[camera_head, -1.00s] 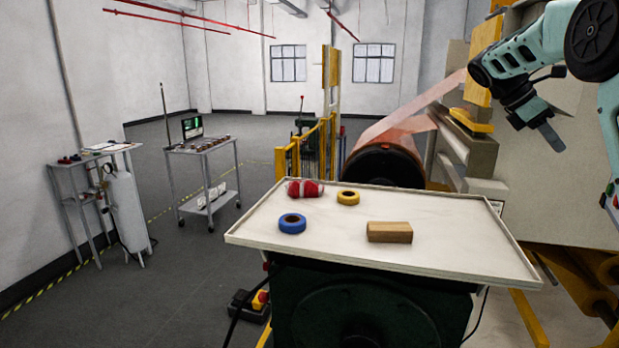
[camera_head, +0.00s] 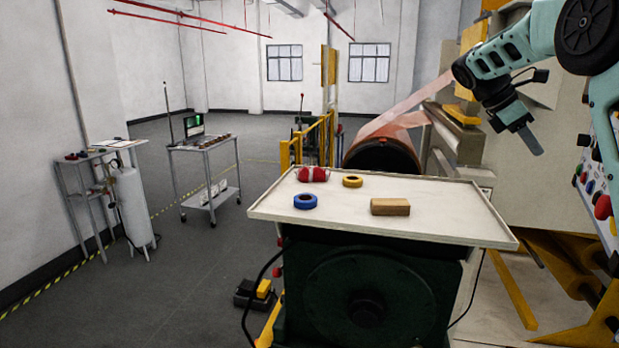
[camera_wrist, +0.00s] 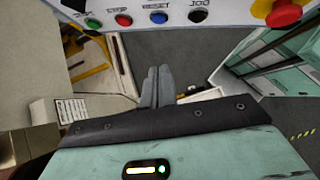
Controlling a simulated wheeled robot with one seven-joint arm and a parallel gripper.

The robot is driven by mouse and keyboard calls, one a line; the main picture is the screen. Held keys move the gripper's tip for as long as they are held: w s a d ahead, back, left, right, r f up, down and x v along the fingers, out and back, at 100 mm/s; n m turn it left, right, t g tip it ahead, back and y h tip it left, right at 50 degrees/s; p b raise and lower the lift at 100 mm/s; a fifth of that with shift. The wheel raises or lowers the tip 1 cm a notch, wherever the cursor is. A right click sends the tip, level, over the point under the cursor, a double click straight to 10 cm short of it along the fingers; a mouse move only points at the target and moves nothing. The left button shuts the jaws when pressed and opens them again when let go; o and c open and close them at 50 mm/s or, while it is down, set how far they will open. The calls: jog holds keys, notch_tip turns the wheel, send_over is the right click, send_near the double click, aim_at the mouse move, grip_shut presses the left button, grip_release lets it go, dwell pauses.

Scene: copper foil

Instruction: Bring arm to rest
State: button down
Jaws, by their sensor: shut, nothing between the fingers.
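My arm is raised and bent at the upper right of the head view. My gripper (camera_head: 529,135) hangs from it, above and to the right of the tray table, touching nothing that I can see. Its fingers are together and empty. The wrist view also shows the closed fingers (camera_wrist: 157,84), pointing away from the camera over the floor. A panel with several coloured buttons (camera_wrist: 180,15) lies across the top of the wrist view.
The white tray table (camera_head: 450,223) holds a blue roll (camera_head: 305,201), a yellow roll (camera_head: 352,181), a red item (camera_head: 313,174) and a wooden block (camera_head: 390,207). Behind it is a copper foil roll (camera_head: 383,152). A cart (camera_head: 205,147) and a gas cylinder (camera_head: 132,207) stand left on open floor.

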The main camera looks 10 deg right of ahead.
jog(key=s+a+f+t+y+b, duration=0.15)
jog(key=a+f, duration=0.35)
jog(key=a, duration=0.6)
jog(key=s+a+f+t+y+b, duration=0.15)
jog(key=a+f, duration=0.45)
jog(key=a, duration=0.6)
jog(key=s+a+f+t+y+b, duration=0.1)
jog(key=a+f+t+b, duration=0.3)
jog(key=a, duration=0.7)
jog(key=s+a+f+m+g+y+b, duration=0.1)
jog(key=s+a+f, duration=0.6)
jog(key=s, duration=0.4)
jog(key=s+a+f+m+g+y+b, duration=0.1)
jog(key=s+a+f+y+b, duration=0.1)
jog(key=s+a+f, duration=0.5)
jog(key=s, duration=0.5)
jog(key=shift+m, duration=0.3)
